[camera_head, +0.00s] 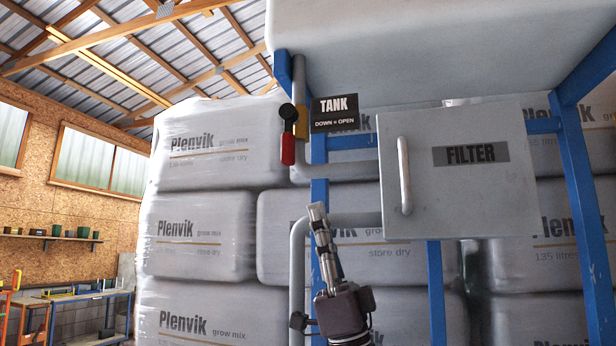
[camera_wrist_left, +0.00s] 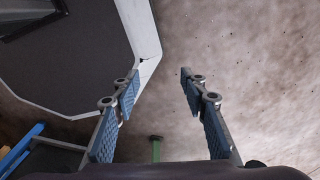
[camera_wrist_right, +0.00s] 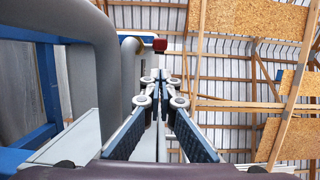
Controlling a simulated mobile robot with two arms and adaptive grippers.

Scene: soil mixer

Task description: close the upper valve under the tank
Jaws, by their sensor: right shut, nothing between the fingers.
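The upper valve has a black hub (camera_head: 288,112) and a red handle (camera_head: 288,148) that hangs straight down on the grey pipe under the tank (camera_head: 420,50). The sign (camera_head: 335,113) beside it reads "TANK, DOWN = OPEN". My right gripper (camera_head: 318,212) is shut and empty, pointing up, below and a little right of the red handle, apart from it. In the right wrist view the red handle end (camera_wrist_right: 160,45) shows just beyond the closed fingertips (camera_wrist_right: 159,75). My left gripper (camera_wrist_left: 158,80) is open and empty over the floor; it is outside the head view.
A grey filter box (camera_head: 462,170) with a handle stands right of my right gripper. Blue frame posts (camera_head: 436,290) and grey pipes stand close by. Wrapped Plenvik sacks (camera_head: 200,225) fill the back. A lower dark valve part (camera_head: 298,320) shows beside my right wrist.

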